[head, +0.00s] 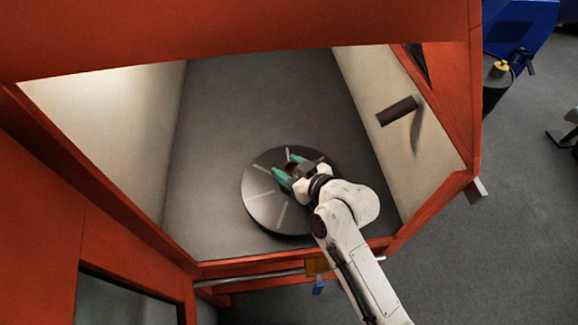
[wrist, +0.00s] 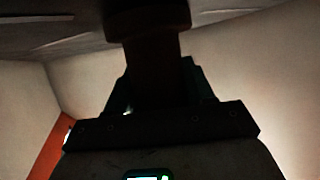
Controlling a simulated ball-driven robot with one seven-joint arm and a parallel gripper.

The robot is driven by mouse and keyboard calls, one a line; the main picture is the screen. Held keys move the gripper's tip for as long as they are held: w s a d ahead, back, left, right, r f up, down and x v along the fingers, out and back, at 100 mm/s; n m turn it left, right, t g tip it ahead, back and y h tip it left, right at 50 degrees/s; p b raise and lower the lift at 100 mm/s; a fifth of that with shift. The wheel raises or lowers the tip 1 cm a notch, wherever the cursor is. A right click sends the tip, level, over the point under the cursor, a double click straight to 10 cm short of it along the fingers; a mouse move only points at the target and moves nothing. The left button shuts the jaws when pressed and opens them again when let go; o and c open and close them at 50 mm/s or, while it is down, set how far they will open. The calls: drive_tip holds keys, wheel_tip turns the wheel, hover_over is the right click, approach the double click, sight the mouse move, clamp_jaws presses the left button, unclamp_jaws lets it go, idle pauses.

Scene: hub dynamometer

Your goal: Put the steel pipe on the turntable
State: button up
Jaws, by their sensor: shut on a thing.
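The turntable (head: 262,208) is a round grey disc with pale radial lines on the floor of the orange enclosure. My gripper (head: 284,174), with green fingers, is over the disc in the head view and shut on the steel pipe (head: 292,169). The pipe is mostly hidden by the fingers there. In the wrist view the pipe (wrist: 153,55) is a dark silhouette with a wider end at the top, between the dark fingers of my gripper (wrist: 157,85). I cannot tell whether the pipe touches the disc.
Orange enclosure walls and a front sill (head: 240,262) surround the turntable, and my arm reaches in over the sill. A dark cylinder (head: 398,111) sticks out from the pale right wall. The grey floor behind the disc is clear.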

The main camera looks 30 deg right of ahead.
drive_tip(key=o, duration=1.3)
drive_tip(key=shift+f, duration=0.15)
drive_tip(key=shift+r, duration=0.25)
drive_tip(key=b+v, duration=0.1)
drive_tip(key=v, duration=1.1)
drive_tip(key=shift+f, duration=0.2)
